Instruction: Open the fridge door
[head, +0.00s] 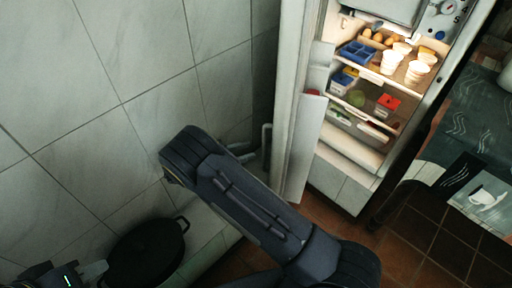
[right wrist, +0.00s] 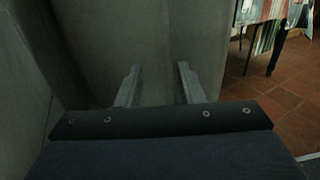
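The fridge (head: 345,185) stands at the upper right of the head view with its lit inside exposed. Its white door (head: 292,95) is swung open to the left, and its inner side with a door shelf faces the fridge's interior. A vertical handle (head: 266,146) shows on the door's outer side. My right gripper (head: 246,153) is beside the handle, outside the door. In the right wrist view its two fingers (right wrist: 157,85) are apart with nothing visible between them, facing a pale surface. My left gripper (head: 85,272) is at the lower left, partly cut off; its fingers are unclear.
A black pot (head: 146,252) stands on a pale ledge at the lower left, close to my left gripper. A tiled wall (head: 120,80) fills the left. Eggs, cups and boxes sit on the fridge shelves. A table with a patterned cloth (head: 465,135) stands at right; tiled floor lies between.

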